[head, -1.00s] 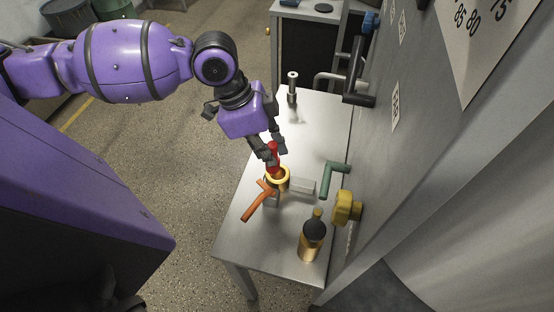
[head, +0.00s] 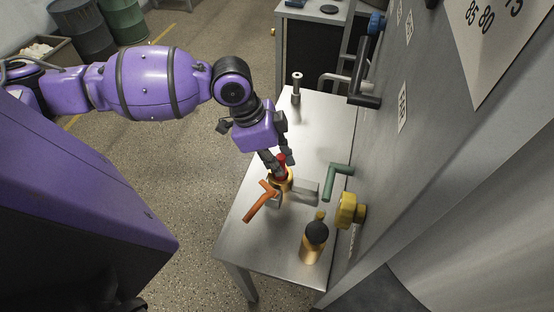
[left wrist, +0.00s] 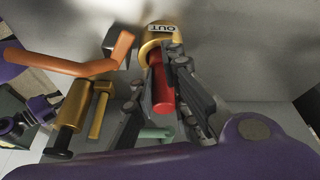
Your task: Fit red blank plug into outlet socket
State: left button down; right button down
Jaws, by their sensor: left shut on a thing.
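The red blank plug (head: 282,158) is held between the fingers of my left gripper (head: 276,162). It also shows in the left wrist view (left wrist: 162,88), between the dark fingers. The gold outlet socket (head: 286,184) stands on the metal table, partly hidden by the gripper. In the left wrist view the socket (left wrist: 161,30) bears the label OUT. The plug's end is at the socket's mouth; fingers hide how far it is inside. My right gripper is not in view.
An orange lever handle (head: 259,203) sits beside the socket. The table's (head: 318,125) back part is mostly clear.

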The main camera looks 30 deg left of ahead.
pick_arm(q)
jog(key=shift+f, duration=0.2)
jog(key=c, duration=1.7)
grip_release()
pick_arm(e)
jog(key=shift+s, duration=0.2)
pick_arm(q)
jog(key=shift+r, duration=0.1)
